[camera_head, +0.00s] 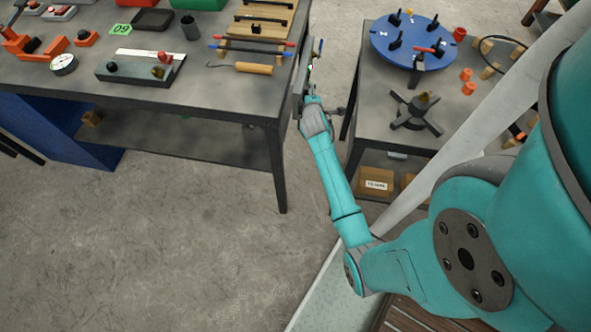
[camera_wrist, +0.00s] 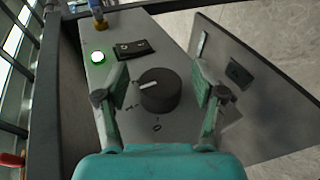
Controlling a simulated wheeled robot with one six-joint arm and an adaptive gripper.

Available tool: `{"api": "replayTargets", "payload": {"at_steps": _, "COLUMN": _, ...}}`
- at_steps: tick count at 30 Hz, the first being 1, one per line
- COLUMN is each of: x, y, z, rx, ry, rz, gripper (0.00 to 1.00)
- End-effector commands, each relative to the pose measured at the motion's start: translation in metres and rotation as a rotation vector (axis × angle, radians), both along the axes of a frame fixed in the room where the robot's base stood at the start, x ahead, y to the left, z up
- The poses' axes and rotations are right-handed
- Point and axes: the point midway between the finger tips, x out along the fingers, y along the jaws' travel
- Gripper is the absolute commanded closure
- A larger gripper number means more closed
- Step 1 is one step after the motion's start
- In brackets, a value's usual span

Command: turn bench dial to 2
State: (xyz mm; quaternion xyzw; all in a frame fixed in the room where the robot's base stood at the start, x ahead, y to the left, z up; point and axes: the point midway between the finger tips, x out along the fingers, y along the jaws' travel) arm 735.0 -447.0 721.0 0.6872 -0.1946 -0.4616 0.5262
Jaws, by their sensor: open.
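The dial (camera_wrist: 160,92) is a dark round knob on a grey panel box (camera_wrist: 108,82), in the middle of the wrist view. A white pointer mark on its face points left. A 0 mark shows below the knob and another mark at its lower left; I cannot read a 2. My gripper (camera_wrist: 159,76) is open, with one finger on each side of the knob and gaps visible between. In the head view my gripper (camera_head: 307,92) is at the right edge of the left bench, and the dial cannot be made out there.
On the panel are a lit green lamp (camera_wrist: 98,57) and a black switch (camera_wrist: 134,48). A tilted grey plate (camera_wrist: 246,88) stands to its right. In the head view, the left bench (camera_head: 190,103) holds tools and the right table (camera_head: 372,100) holds a blue disc (camera_head: 400,30).

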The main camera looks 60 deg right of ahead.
Motion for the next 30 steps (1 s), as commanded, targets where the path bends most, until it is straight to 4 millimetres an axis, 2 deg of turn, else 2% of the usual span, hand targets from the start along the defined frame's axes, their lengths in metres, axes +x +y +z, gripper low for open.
{"api": "replayTargets", "payload": {"at_steps": 7, "x": 0.0, "y": 0.004, "z": -0.001, "rx": -0.109, "ry": -0.044, "rz": 0.009, "gripper": 0.31}}
{"api": "replayTargets", "payload": {"at_steps": 26, "x": -0.055, "y": 0.088, "z": 0.035, "rx": -0.105, "ry": -0.043, "rz": 0.01, "gripper": 0.31}}
{"api": "replayTargets", "payload": {"at_steps": 30, "x": -0.06, "y": 0.111, "z": 0.029, "rx": -0.068, "ry": -0.08, "rz": 0.037, "gripper": 0.31}}
